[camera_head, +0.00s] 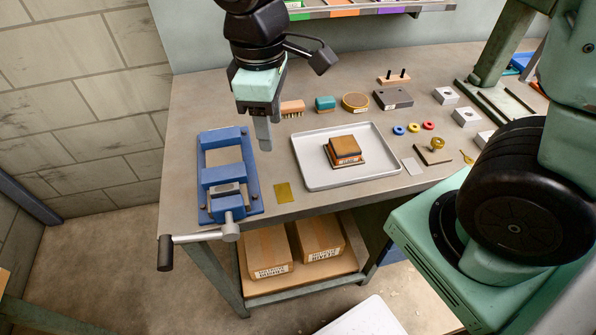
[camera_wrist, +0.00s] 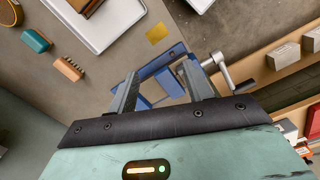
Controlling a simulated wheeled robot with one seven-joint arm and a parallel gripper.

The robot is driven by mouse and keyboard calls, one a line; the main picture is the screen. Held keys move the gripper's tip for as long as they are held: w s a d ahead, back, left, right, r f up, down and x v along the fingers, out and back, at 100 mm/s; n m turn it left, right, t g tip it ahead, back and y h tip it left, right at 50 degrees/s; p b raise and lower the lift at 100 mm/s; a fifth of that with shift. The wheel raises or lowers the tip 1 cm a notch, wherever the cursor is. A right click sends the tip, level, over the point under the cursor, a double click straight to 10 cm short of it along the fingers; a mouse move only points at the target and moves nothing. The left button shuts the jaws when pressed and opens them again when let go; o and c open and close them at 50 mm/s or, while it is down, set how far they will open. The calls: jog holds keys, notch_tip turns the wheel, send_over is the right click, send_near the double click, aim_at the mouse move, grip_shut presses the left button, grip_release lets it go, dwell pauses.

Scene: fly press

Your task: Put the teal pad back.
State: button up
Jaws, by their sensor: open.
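The teal pad (camera_head: 325,102) looks like a small teal-topped block with a brown lower part. It sits toward the back of the bench, between a brush and a round tin. In the wrist view it shows at the upper left (camera_wrist: 34,41), well outside my fingers. My gripper (camera_head: 264,140) is open and empty, pointing down over the bench, left of the tray and in front of the brush. In the wrist view, my gripper's fingers (camera_wrist: 164,88) are apart, with the blue vise (camera_wrist: 158,85) seen beyond them.
A grey tray (camera_head: 312,179) holds a stacked brown block (camera_head: 346,147). The brush (camera_head: 292,108) and round tin (camera_head: 355,100) flank the pad. The blue vise (camera_head: 221,205) with its handle stands front left. A yellow card (camera_head: 284,192) lies before the tray. A shelf edge (camera_head: 365,10) overhangs behind.

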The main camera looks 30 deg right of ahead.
jog(key=s+a+m, duration=0.2)
jog(key=s, duration=1)
jog(key=shift+s+m+y, duration=0.15)
jog(key=shift+m+y, duration=0.15)
jog(key=shift+y, duration=0.1)
